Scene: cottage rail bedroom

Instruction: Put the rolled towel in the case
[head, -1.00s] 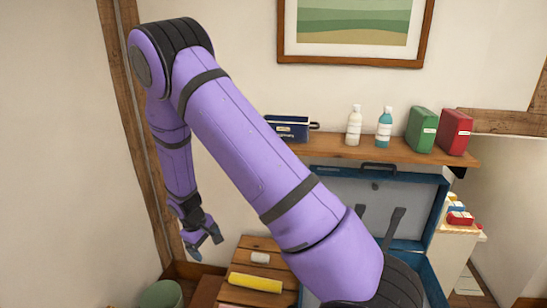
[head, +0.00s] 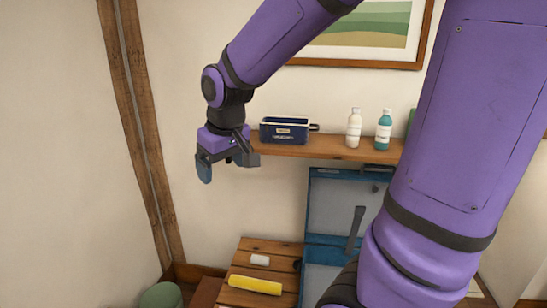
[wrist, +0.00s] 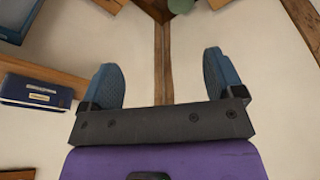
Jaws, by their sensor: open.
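A yellow roll (head: 255,284), which looks like the rolled towel, lies on a slatted wooden bench (head: 248,247) at the bottom of the head view. My gripper (head: 228,165) is open and empty, up and to the left of the towel and near the left end of the shelf. In the wrist view its two blue fingers (wrist: 163,77) are spread with nothing between them.
The wooden shelf (head: 330,146) carries a dark blue box (head: 284,130), a white bottle (head: 354,128) and a teal bottle (head: 384,130). A small white roll (head: 260,260) lies behind the towel. A green bin (head: 160,296) stands left of the bench.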

